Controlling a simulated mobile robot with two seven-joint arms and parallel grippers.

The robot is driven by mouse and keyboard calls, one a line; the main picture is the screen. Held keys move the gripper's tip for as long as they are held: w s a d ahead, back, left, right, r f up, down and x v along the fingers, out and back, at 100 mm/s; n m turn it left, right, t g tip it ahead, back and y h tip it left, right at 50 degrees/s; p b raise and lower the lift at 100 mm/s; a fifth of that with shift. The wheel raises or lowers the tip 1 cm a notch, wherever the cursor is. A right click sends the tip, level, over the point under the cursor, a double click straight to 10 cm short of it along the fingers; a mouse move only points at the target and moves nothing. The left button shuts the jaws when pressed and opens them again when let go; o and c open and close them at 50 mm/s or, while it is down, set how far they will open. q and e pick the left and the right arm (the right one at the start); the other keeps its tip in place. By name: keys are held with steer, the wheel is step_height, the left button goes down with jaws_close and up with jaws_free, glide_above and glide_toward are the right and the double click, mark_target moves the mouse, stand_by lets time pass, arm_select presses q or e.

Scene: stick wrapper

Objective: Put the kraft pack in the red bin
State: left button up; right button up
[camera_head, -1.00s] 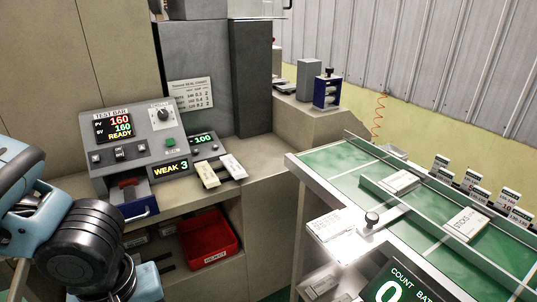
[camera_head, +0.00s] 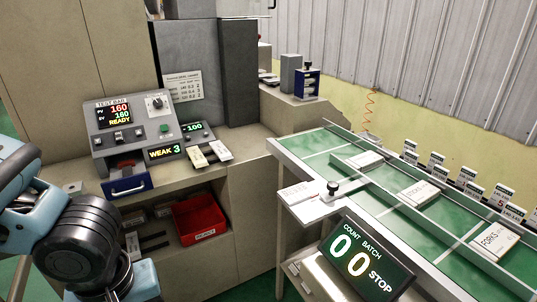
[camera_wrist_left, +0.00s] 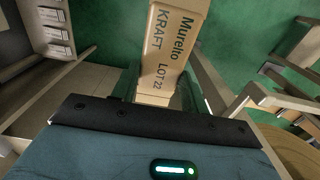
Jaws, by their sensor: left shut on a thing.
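The kraft pack (camera_wrist_left: 168,45) is a tan box printed "Murello KRAFT LOT 22". In the left wrist view it sticks out beyond my left gripper (camera_wrist_left: 158,98), which is shut on its near end. Green floor shows behind it. The head view shows my left arm at the lower left, but the pack and fingertips are out of that view. The red bin (camera_head: 186,225) sits on the shelf under the counter, with a white label on its front. It looks empty. My right gripper is in neither view.
The grey test bar machine (camera_head: 130,128) stands on the counter above the bin, with a blue drawer (camera_head: 127,185) below it. A green conveyor (camera_head: 330,142) with white packs is at right. A count display (camera_head: 362,262) stands before it. Green floor lies between.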

arm_select(q)
steer(key=w+a+r+n, duration=0.1)
steer(key=a, duration=0.6)
steer(key=w+a+r+n, duration=0.2)
steer(key=a, duration=0.5)
steer(key=s+a+f, duration=0.3)
steer(key=a+f, duration=0.2)
steer(key=a, duration=0.2)
steer(key=shift+f+n+h, duration=0.15)
steer(key=shift+n+h, duration=0.15)
steer(key=shift+n, duration=0.1)
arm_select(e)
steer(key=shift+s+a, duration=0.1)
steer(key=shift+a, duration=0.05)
arm_select(q)
steer(key=shift+s+d+f+g, duration=0.1)
steer(key=shift+d+f+g, duration=0.05)
steer(key=shift+f+g, duration=0.15)
